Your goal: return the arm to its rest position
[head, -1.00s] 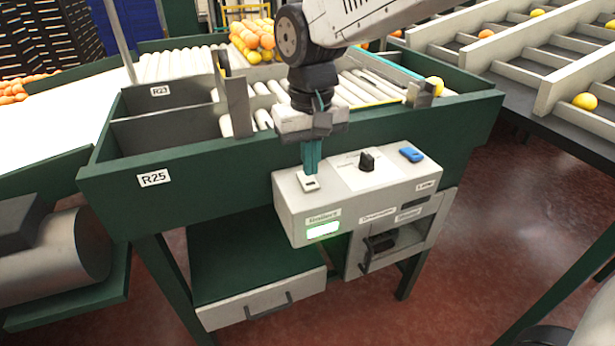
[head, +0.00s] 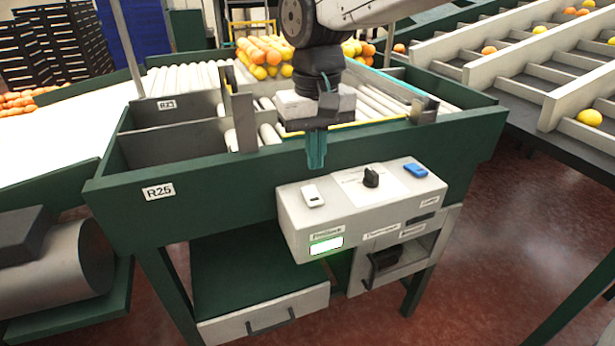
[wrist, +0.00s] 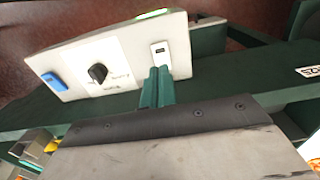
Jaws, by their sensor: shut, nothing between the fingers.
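My gripper (head: 316,150) hangs fingers-down in front of the green sorting table's front wall, above the back edge of the grey control box (head: 292,222). Its green fingers are shut together with nothing between them. In the wrist view my gripper (wrist: 160,85) shows near the white rocker switch (wrist: 160,53). In the head view the switch (head: 312,196) sits below the fingertips, apart from them. A black knob (head: 371,176) and a blue switch (head: 415,170) are on the same box top. A green lamp (head: 326,245) is lit on its front.
The table (head: 230,185) has rollers and dividers, with piled oranges and yellow fruit (head: 265,55) behind. A tray rack (head: 530,70) with scattered fruit stands at the right. A drawer (head: 265,314) is below. Open floor lies at the lower right.

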